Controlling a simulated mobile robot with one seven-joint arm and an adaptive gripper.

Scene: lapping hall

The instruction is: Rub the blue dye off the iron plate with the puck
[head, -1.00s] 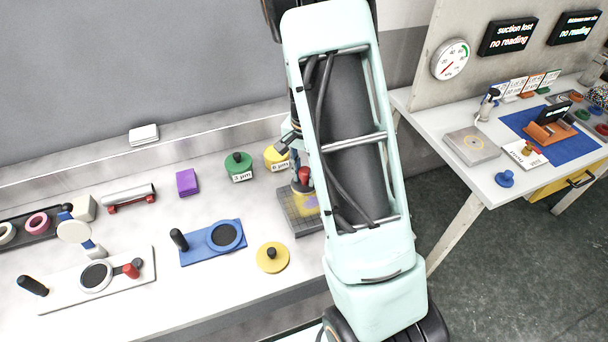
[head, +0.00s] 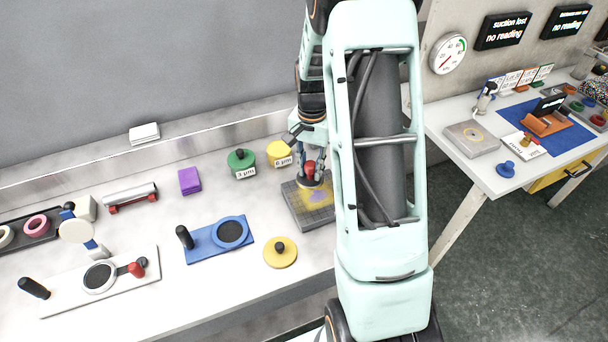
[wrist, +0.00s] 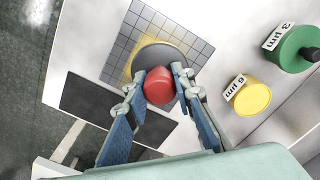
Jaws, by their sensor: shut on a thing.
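The iron plate (head: 296,209) is a dark grey square with a grid of grooves, lying on the bench. It also shows in the wrist view (wrist: 120,58). A purple-blue patch (head: 318,196) of dye with a yellowish edge shows on it in front of the puck. The puck, a dark disc (wrist: 172,57) with a red knob (wrist: 158,90), sits on the plate towards its back side in the head view. A yellowish smear shows beside the disc in the wrist view. My gripper (wrist: 160,80) is shut on the red knob. The surface under the disc is hidden.
Green (head: 241,163) and yellow (head: 280,153) labelled containers stand behind the plate. A yellow disc with a black knob (head: 281,252) and a blue board (head: 216,241) lie to the left. A dark flat rectangle (wrist: 92,99) lies near the plate. Bare bench shows beyond the blue board.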

